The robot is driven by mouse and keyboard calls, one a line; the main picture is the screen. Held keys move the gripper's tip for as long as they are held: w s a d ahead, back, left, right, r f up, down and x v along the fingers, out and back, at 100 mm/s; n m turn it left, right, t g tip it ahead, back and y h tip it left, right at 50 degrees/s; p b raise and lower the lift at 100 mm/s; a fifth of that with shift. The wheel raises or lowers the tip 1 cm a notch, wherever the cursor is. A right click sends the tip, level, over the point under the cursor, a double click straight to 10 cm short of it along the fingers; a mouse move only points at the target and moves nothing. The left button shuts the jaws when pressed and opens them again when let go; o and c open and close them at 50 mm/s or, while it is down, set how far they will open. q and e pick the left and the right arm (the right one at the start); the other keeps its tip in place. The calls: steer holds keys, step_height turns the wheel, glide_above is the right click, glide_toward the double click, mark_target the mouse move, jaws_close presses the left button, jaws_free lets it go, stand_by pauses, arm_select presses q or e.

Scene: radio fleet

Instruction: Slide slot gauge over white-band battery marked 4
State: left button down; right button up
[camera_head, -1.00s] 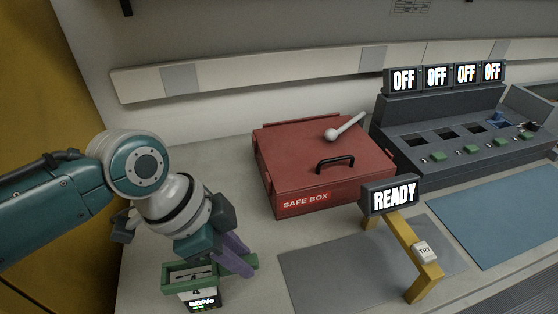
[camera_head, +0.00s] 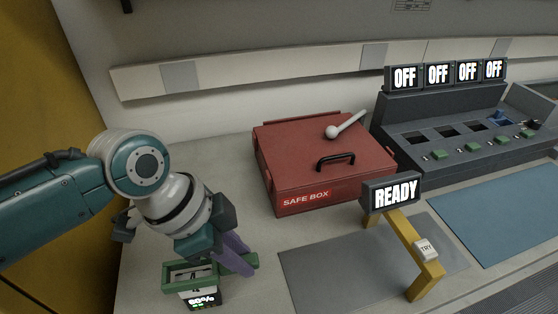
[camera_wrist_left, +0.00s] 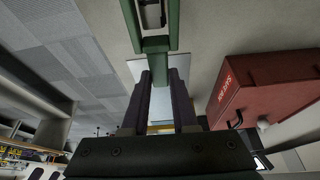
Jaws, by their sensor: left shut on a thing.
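My left gripper (camera_head: 238,258) is shut on the handle of the green slot gauge at the lower left of the head view. The gauge's green frame (camera_head: 168,279) appears to surround the top of a battery (camera_head: 186,292), whose front display reads about 60%. The battery's number is hard to read now. In the left wrist view, the gauge's green handle (camera_wrist_left: 157,46) runs between my two dark fingers (camera_wrist_left: 160,98), and part of the battery shows inside the frame at the top edge. How far down the frame sits is unclear. My right gripper is not in view.
A red safe box (camera_head: 325,165) stands right of the gauge. A yellow stand (camera_head: 424,270) with a READY screen (camera_head: 393,193) is on a grey mat (camera_head: 320,277). A dark bay console (camera_head: 445,135) with OFF screens is at the back right. A blue mat (camera_head: 510,210) lies in front.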

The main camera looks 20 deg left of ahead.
arm_select(q)
steer(key=shift+f+b, duration=1.35)
steer(key=shift+f, duration=0.3)
stand_by(1.1)
steer(key=shift+r, duration=0.2)
stand_by(0.6)
steer(key=shift+r+p, duration=2.85)
steer(key=shift+p, duration=0.25)
